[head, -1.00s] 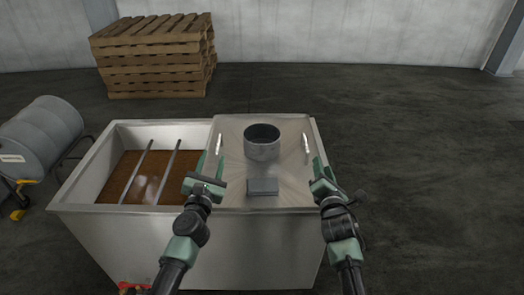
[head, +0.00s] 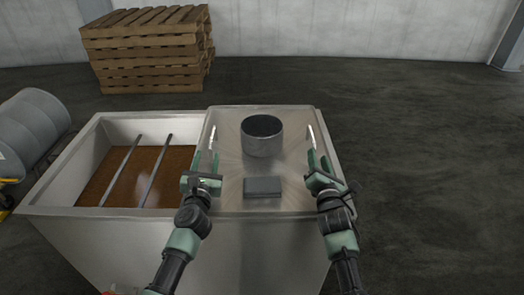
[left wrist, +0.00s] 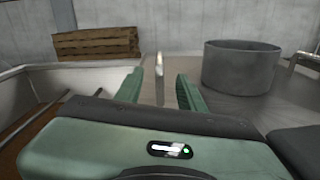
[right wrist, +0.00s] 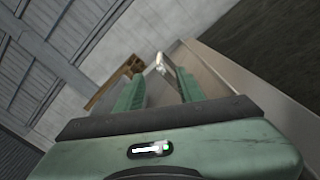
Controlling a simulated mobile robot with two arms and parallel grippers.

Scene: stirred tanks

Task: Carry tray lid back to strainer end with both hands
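The tray lid (head: 228,180) is a flat metal sheet covering the right part of the metal tank. It has an upright handle on its left side (head: 213,137) and one on its right side (head: 311,136). My left gripper (head: 207,162) is open just in front of the left handle; in the left wrist view that handle (left wrist: 159,65) shows beyond and between the fingers. My right gripper (head: 318,162) is open just in front of the right handle; in the right wrist view that handle (right wrist: 162,65) shows beyond the fingertips. The strainer end cannot be identified for certain.
A grey cylinder (head: 262,138) and a small grey block (head: 262,187) sit on the lid. The tank's left part is open, with brown contents (head: 170,180) and two bars across it. A drum (head: 32,128) lies at left; pallets (head: 146,50) stand behind. Floor at right is clear.

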